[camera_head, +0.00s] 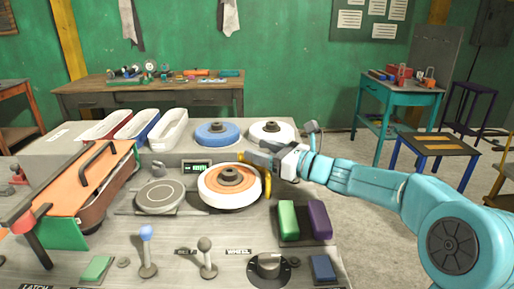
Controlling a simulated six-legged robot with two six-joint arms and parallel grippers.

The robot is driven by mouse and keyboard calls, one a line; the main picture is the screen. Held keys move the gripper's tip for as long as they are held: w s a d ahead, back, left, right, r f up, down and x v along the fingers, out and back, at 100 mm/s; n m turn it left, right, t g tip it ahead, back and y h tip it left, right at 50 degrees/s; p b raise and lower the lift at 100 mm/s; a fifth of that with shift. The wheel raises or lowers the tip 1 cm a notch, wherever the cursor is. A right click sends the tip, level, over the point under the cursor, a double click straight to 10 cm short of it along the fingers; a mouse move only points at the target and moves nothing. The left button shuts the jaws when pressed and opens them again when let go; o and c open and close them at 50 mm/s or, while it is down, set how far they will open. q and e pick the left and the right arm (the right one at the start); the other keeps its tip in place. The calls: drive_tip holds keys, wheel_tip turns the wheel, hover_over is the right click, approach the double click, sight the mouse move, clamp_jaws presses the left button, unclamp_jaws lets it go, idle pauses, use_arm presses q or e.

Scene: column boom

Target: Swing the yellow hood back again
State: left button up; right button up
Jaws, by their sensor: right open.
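The yellow hood (267,183) is a narrow curved piece at the right side of the orange and white wheel (229,186). A bit of yellow also shows behind the wheel near my fingertips. My right gripper (254,157) comes in from the right and is just above the wheel's far right edge, close to the hood. Its jaws are open; whether they touch the hood I cannot tell. The gripper hides part of the hood. My left gripper is not in view.
A grey disc (160,196) lies left of the wheel. Blue (216,134) and white (272,132) wheels lie behind. Green (287,218) and purple (320,219) blocks stand to the right. Two levers rise in front. An orange lidded box (80,183) fills the left.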

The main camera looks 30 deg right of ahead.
drive_tip(key=shift+w+a, duration=0.3)
drive_tip(key=shift+w, duration=0.35)
